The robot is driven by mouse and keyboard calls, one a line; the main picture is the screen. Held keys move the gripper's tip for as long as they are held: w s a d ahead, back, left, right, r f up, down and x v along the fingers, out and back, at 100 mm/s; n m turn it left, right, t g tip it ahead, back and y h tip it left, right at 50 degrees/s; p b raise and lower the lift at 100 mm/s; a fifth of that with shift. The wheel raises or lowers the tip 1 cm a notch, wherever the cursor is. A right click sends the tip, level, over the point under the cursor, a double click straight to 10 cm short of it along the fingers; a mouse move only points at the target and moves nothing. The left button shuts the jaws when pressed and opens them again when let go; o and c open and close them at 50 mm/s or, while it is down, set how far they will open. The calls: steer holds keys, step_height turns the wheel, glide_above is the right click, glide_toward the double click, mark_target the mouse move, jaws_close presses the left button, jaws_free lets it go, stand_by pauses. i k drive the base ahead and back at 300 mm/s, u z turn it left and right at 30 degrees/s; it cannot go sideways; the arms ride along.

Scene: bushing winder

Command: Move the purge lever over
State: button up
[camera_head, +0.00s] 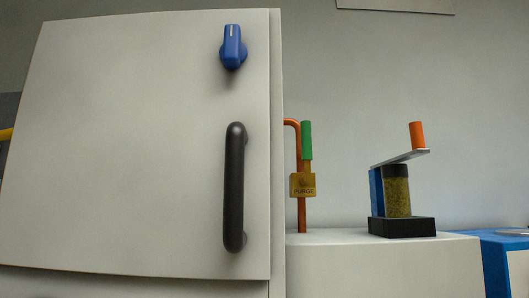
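The purge lever has a green handle (307,139) that stands upright above a brass block (303,185) marked "PURGE". The block sits on a copper pipe (302,215) that rises from the white counter and bends left at its top, behind the white door's edge. My gripper is not in view.
A large white door (130,150) with a black vertical handle (234,188) and a blue knob (232,46) fills the left side. Right of the pipe, a winder with an orange crank grip (417,135) stands on a black base (402,227) on the white counter (390,265). A blue surface (497,262) lies at the far right.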

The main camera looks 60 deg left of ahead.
mark_target(305, 125)
steer(key=u, duration=1.05)
steer(key=i, duration=0.9)
steer(key=u, duration=1)
steer(key=k, duration=1)
steer(key=u, duration=0.05)
steer(key=i, duration=0.5)
